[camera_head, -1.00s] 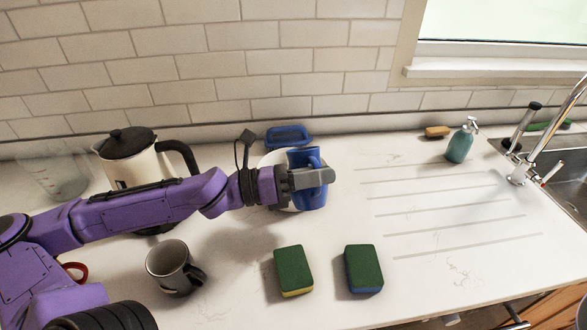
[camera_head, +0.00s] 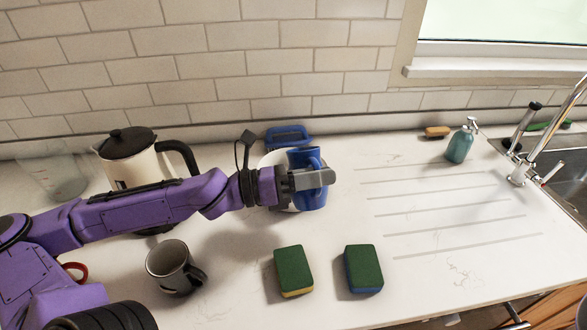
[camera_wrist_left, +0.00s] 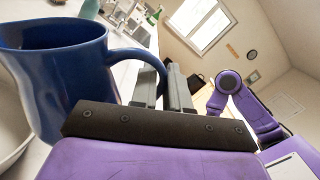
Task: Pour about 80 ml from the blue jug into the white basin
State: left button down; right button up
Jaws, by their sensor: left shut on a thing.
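The blue jug (camera_head: 310,196) is in the head view at the end of my left arm, and it fills the left of the left wrist view (camera_wrist_left: 65,85). My left gripper (camera_head: 312,178) is shut on the jug's handle; the fingers also show in the wrist view (camera_wrist_left: 165,88). The jug looks close to upright, with perhaps a slight tilt. The white basin (camera_head: 268,160) stands behind and below the jug, mostly hidden by it and my gripper. Its pale rim shows at the wrist view's left edge (camera_wrist_left: 12,130). No stream of liquid shows. My right gripper is not in view.
A blue-rimmed container (camera_head: 288,136) stands behind the basin. A cream pot with a black lid (camera_head: 130,165), a clear beaker (camera_head: 58,178) and a dark mug (camera_head: 172,266) are at left. Two green sponges (camera_head: 293,270) (camera_head: 363,268) lie in front. The ribbed drainer at right is clear.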

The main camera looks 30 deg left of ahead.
pick_arm(q)
jog(key=shift+s+d+f+m, duration=0.1)
jog(key=shift+s+d+m, duration=0.15)
jog(key=shift+d+m, duration=0.05)
jog(key=s+d+f+m+p, duration=0.2)
jog(key=d+f+m+p, duration=0.1)
jog(key=f+m+p, duration=0.1)
jog(key=shift+s+d+f+m+g+p, duration=0.15)
jog(key=shift+s+f+m+g+p, duration=0.2)
jog(key=shift+m+p, duration=0.6)
dwell(0.6)
